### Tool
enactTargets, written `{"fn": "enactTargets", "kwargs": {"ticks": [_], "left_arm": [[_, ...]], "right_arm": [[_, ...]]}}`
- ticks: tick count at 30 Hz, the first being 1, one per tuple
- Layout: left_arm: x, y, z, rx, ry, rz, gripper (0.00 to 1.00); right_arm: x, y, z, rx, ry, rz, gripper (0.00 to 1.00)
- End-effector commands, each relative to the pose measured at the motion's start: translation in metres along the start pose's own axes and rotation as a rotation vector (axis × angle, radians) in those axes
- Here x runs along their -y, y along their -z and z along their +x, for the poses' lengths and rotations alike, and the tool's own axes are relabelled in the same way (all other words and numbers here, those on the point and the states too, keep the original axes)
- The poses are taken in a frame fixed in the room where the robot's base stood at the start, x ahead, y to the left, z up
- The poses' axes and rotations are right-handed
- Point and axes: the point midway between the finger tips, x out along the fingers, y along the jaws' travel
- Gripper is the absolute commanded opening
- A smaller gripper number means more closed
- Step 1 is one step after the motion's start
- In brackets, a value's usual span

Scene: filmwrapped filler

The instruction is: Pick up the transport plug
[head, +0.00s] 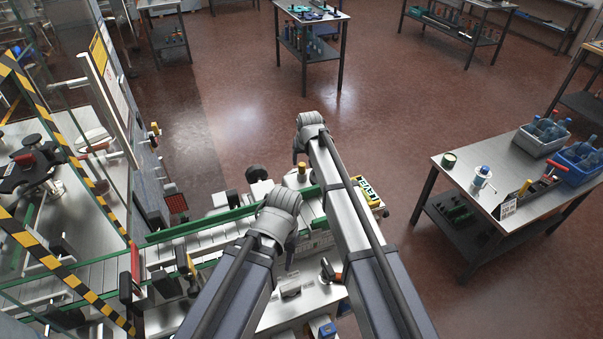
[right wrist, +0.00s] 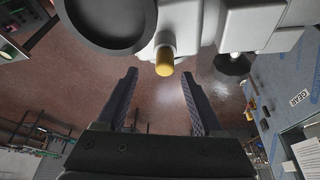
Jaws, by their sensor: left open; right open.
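A yellow, short cylindrical plug (right wrist: 165,61), which looks like the transport plug, sticks out of a pale grey fitting on the machine in the right wrist view. A small yellow piece (head: 301,172) just below my right gripper in the head view may be the same plug. My right gripper (right wrist: 160,78) is open, its two dark fingers apart and empty. The plug shows between and just past the fingertips; I cannot tell if they touch it. My left gripper (head: 290,256) hangs over the conveyor machine in the head view, its fingertips mostly hidden by its wrist.
A large dark round part (right wrist: 105,18) stands close to the right gripper's left finger. A green-railed conveyor (head: 205,224) runs under my arms. A striped guard frame (head: 48,260) is at the left.

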Motion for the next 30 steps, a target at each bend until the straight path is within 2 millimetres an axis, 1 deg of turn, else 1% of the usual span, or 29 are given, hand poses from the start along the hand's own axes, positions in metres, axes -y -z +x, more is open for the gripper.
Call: {"fn": "enactTargets", "kwargs": {"ticks": [2,5,12,15,18,24,25,26,30], "left_arm": [[0.000,0.000,0.001,0.000,0.000,0.000,0.50],[-0.001,0.000,0.007,0.000,0.000,0.001,0.50],[-0.003,0.002,0.035,0.000,0.001,0.007,0.50],[-0.004,0.003,0.045,0.000,0.002,0.009,0.50],[-0.004,0.003,0.049,0.000,0.002,0.010,0.50],[-0.004,0.003,0.047,0.000,0.002,0.010,0.50],[-0.004,0.003,0.047,0.000,0.002,0.010,0.50],[-0.004,0.003,0.046,0.000,0.002,0.010,0.50],[-0.004,0.003,0.047,0.000,0.002,0.010,0.50]], "right_arm": [[0.000,0.000,0.001,0.000,0.000,0.000,0.69],[0.002,-0.001,0.007,0.000,0.000,0.000,0.69],[0.009,-0.002,0.038,0.000,0.000,-0.001,0.69],[0.008,-0.002,0.049,0.000,0.000,0.000,0.69],[0.008,-0.001,0.053,0.000,0.000,0.000,0.69],[0.007,0.000,0.051,0.000,0.000,0.000,0.69],[0.007,0.000,0.051,0.000,0.000,0.000,0.68],[0.007,-0.001,0.051,0.000,0.000,0.000,0.64],[0.007,-0.001,0.051,0.000,0.000,0.000,0.48]]}}
